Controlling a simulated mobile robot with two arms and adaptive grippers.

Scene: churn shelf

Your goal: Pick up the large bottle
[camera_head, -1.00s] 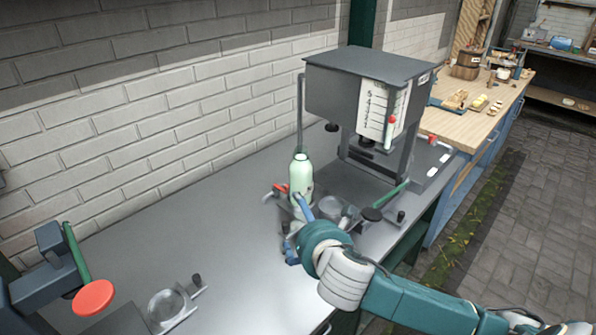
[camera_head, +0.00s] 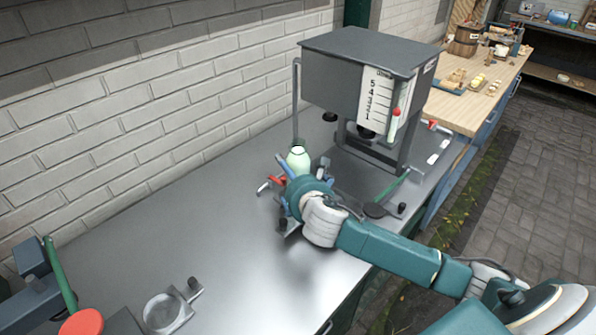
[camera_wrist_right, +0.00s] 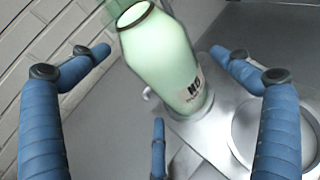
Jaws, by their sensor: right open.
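The large bottle (camera_head: 299,159) is pale green with a dark-rimmed mouth. It stands on the grey bench in front of the machine, and my right gripper (camera_head: 289,184) hides its lower part in the head view. In the right wrist view the bottle (camera_wrist_right: 165,62) shows a label and stands at a metal base plate. The blue fingers of my right gripper (camera_wrist_right: 158,62) are spread open on both sides of it, with a third finger below. I see no finger touching the bottle. My left gripper is not in view.
A grey machine (camera_head: 345,75) with a number scale stands behind and right of the bottle. A metal ring fixture (camera_head: 168,311) is at the front left. The bench's middle left is clear.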

